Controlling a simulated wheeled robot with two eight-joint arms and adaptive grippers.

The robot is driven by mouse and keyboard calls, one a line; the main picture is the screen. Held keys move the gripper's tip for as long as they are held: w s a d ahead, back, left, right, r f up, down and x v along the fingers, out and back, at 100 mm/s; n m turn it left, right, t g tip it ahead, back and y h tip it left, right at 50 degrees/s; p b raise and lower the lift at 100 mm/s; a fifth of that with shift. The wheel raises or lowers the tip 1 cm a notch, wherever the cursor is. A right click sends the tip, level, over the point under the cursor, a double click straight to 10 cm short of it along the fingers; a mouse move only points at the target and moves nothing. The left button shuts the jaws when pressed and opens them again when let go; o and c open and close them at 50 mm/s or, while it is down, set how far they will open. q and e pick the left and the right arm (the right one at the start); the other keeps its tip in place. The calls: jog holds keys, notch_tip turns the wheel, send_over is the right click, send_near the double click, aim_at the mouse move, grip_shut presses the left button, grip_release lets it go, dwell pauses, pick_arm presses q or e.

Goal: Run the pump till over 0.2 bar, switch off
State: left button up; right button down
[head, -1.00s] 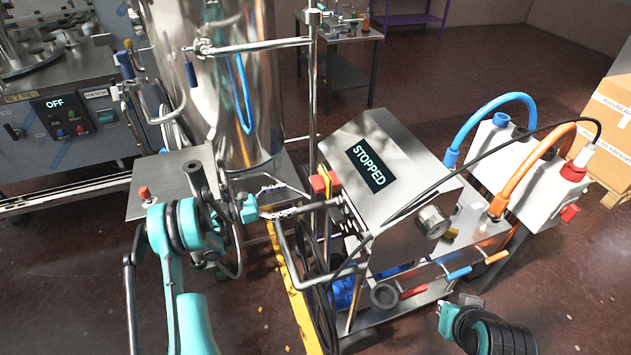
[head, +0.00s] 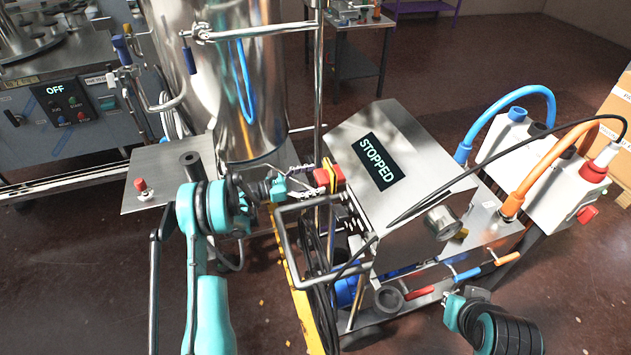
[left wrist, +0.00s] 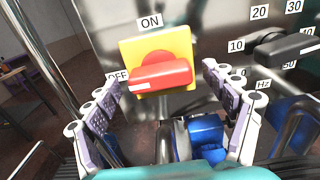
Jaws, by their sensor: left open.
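The pump's control box shows STOPPED on its dark display (head: 379,162). On its left side is a red rotary switch (left wrist: 160,74) on a yellow plate (left wrist: 183,45); it also shows in the head view (head: 331,174). Its handle lies nearly level, with a white mark at its left end beside OFF; ON is above. My left gripper (head: 304,180) is open before the switch, with a finger on either side in the left wrist view (left wrist: 162,78), not closed on it. My right arm's end (head: 462,308) is at the lower right; its fingers cannot be made out.
A black knob (left wrist: 285,47) with an Hz scale sits right of the switch. A steel tank (head: 225,80) stands behind my left arm. Blue (head: 505,108) and orange (head: 535,170) hoses arch at the right. A panel with a red button (head: 141,185) is at left.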

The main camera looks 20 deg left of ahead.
pick_arm(q)
jog(key=shift+w+d, duration=0.15)
jog(key=shift+d, duration=0.1)
jog(key=shift+c, duration=0.2)
jog(key=c, duration=1.1)
